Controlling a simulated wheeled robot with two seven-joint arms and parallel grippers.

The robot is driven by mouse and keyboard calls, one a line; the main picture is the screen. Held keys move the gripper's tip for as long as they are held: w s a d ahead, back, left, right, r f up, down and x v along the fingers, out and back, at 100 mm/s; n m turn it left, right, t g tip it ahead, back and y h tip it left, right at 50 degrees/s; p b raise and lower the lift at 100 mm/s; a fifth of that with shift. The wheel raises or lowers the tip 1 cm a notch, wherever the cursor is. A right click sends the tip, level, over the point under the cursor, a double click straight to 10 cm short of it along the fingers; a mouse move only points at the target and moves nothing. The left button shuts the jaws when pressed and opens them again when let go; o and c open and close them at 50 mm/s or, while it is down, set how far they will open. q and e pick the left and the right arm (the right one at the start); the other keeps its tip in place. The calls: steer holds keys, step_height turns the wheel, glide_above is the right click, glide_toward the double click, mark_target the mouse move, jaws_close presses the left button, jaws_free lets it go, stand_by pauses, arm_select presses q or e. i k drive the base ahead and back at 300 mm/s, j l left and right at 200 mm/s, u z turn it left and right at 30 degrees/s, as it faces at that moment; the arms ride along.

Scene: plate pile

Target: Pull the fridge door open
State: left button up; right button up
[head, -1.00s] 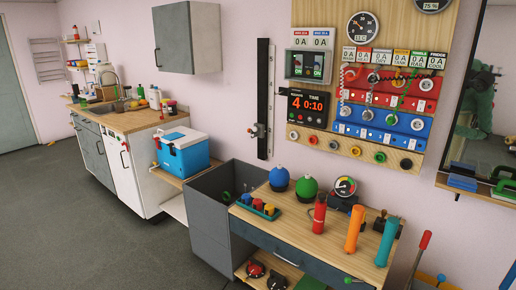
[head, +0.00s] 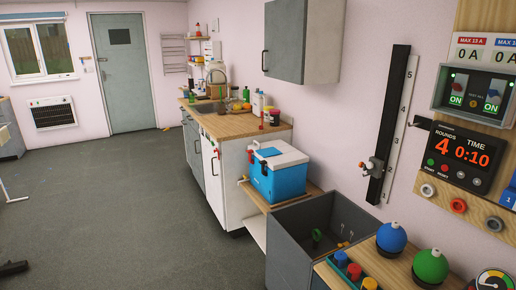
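A white-fronted undercounter unit (head: 213,180), which looks like the fridge, stands at the near end of the wooden counter. Its door looks shut. The unit's plain side panel faces me. Neither of my grippers is in the head view.
A blue cooler box (head: 278,178) with a white lid sits on a low wooden shelf beside the unit. A grey open bin (head: 290,235) stands nearer. Grey floor (head: 130,215) in front of the unit is clear. A dark object (head: 14,268) lies at bottom left.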

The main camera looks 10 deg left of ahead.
mark_target(217, 180)
steer(key=i+j+u, duration=0.25)
steer(key=i+u, duration=0.25)
steer(key=i, duration=0.25)
steer(key=i+u, duration=0.45)
steer(key=i, duration=0.25)
steer(key=i+j+z, duration=0.35)
steer(key=i, duration=0.25)
steer(key=i+j+z, duration=0.3)
steer(key=i+j, duration=0.2)
steer(key=i+j+z, duration=0.35)
steer(key=i+j, duration=0.2)
